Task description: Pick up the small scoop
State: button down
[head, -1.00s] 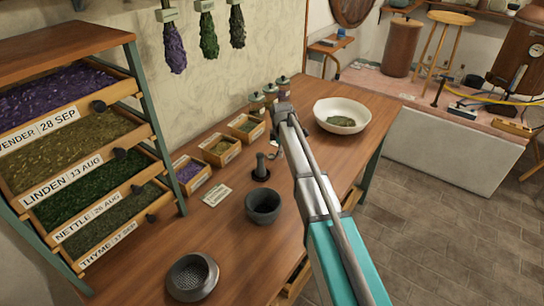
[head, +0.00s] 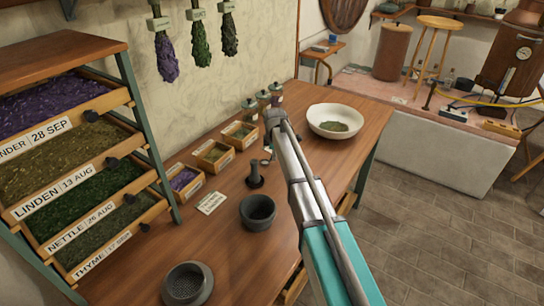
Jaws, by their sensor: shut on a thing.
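My arm reaches from the lower right over the wooden bench. My gripper (head: 268,149) is at its far end, small and partly hidden by my own arm. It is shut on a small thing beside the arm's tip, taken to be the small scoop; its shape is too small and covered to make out. The gripper is above the bench, just beyond a dark pestle (head: 255,176) that stands upright. I cannot tell how far the held thing is from the bench top.
A dark mortar (head: 257,212) and a round sieve (head: 187,284) stand nearer me. Small herb boxes (head: 213,156) and lidded jars (head: 264,100) line the wall side. A white bowl (head: 335,121) with herbs stands right of the arm. A drawer rack (head: 80,150) blocks the left.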

jog(key=shift+r+p, duration=1.15)
jog(key=shift+r, duration=0.15)
jog(key=s+d+r+p, duration=0.2)
jog(key=s+r+p, duration=0.8)
jog(key=s, duration=0.3)
jog(key=shift+s+d, duration=0.3)
jog(key=shift+s, duration=0.1)
jog(key=shift+s, duration=0.1)
